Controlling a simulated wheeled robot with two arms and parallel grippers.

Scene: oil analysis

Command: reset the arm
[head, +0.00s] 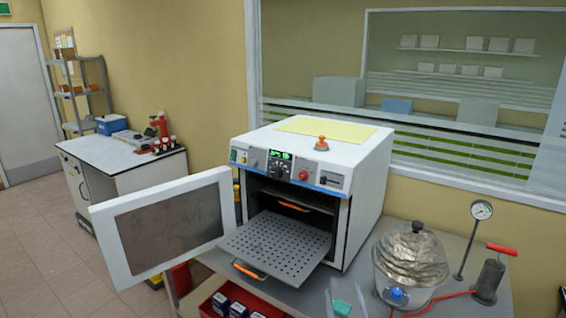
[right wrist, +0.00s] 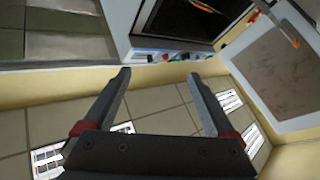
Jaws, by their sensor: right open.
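My right gripper (right wrist: 158,76) shows in the right wrist view. Its two dark fingers are spread wide with nothing between them. Behind them are floor tiles and a yellowish wall strip, with the oven beyond. I cannot make out either gripper clearly in the head view. The white oven (head: 364,192) stands on the grey bench in the head view. Its door (head: 210,218) hangs open to the left, and a perforated tray (head: 280,245) sticks out of its chamber. The oven door also shows at the right of the right wrist view (right wrist: 285,75).
A foil-covered round vessel (head: 411,258) stands on the grey bench (head: 300,293), beside a gauge (head: 481,210) and a pump with a red handle (head: 490,275). A red crate (head: 207,302) sits below the bench. A white-topped side table (head: 110,153) is at left, with open floor before it.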

